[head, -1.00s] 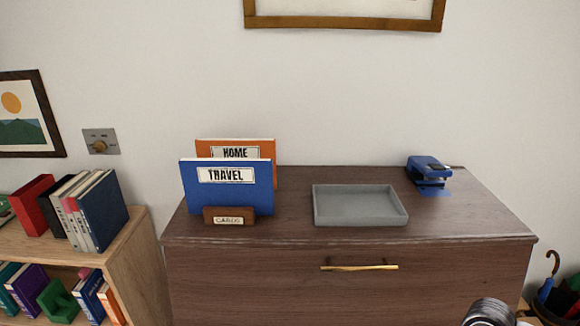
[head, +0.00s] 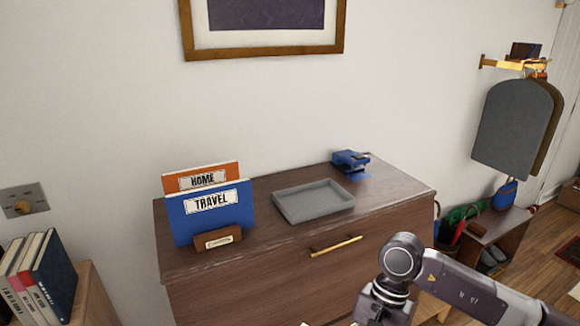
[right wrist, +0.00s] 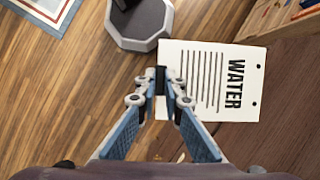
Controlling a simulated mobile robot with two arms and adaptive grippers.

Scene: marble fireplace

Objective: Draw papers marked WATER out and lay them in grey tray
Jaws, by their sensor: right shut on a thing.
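A white paper marked WATER (right wrist: 212,80), with printed lines and punched holes, is in the right wrist view. My right gripper (right wrist: 161,82) is shut on its left edge; the paper hangs beyond the fingertips over the floor and the dresser. The grey tray (head: 283,213) lies empty on the dresser top in the head view. A blue folder marked TRAVEL (head: 212,223) and an orange folder marked HOME (head: 202,178) stand in a small wooden holder (head: 217,239) left of the tray. My right arm shows at the lower right; its gripper is below the head view. My left gripper is not in view.
A blue stapler (head: 350,162) stands behind the tray at the right. The dresser (head: 250,283) has a brass handle (head: 336,247) on its front. The dresser top (head: 385,189) is clear right of the tray. A bookshelf with books (head: 40,280) is at left.

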